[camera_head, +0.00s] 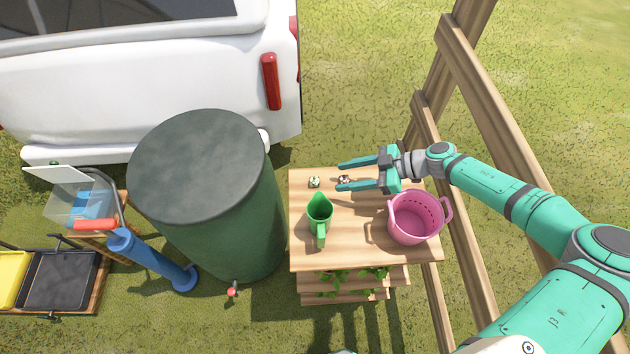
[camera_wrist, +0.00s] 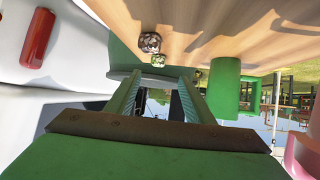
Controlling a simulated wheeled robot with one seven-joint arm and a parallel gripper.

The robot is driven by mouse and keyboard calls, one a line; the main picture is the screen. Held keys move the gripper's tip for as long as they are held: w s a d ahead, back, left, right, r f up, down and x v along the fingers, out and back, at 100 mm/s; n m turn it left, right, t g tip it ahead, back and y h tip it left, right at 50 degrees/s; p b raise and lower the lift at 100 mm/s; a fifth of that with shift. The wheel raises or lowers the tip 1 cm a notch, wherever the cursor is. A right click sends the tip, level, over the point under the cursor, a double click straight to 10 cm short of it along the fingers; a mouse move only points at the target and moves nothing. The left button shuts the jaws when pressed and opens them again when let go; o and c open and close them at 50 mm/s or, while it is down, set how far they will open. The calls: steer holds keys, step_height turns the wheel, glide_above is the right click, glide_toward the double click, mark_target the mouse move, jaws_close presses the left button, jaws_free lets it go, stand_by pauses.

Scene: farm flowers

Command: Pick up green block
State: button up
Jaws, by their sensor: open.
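A small green-and-white block (camera_head: 314,182), likely the green block, sits on the wooden table (camera_head: 350,250) near its back left edge. It shows as a small green patterned lump in the wrist view (camera_wrist: 158,60). A second small dark brown-and-white block (camera_head: 344,180) lies to its right; the wrist view shows it too (camera_wrist: 150,42). My gripper (camera_head: 339,176) is open, its two green fingers pointing left. In the head view the dark block appears between the fingertips, and the green block lies beyond them. I cannot tell the fingers' height above the table.
A green jug (camera_head: 319,212) stands just in front of the blocks. A pink basket (camera_head: 415,218) stands at the table's right. A large dark green barrel (camera_head: 200,165) rises left of the table, and a wooden fence (camera_head: 480,75) runs along the right.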

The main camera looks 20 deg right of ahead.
mark_target(316, 180)
steer(key=x, duration=0.9)
steer(key=shift+w+d+r, duration=0.1)
steer(key=shift+w, duration=0.05)
jaws_close()
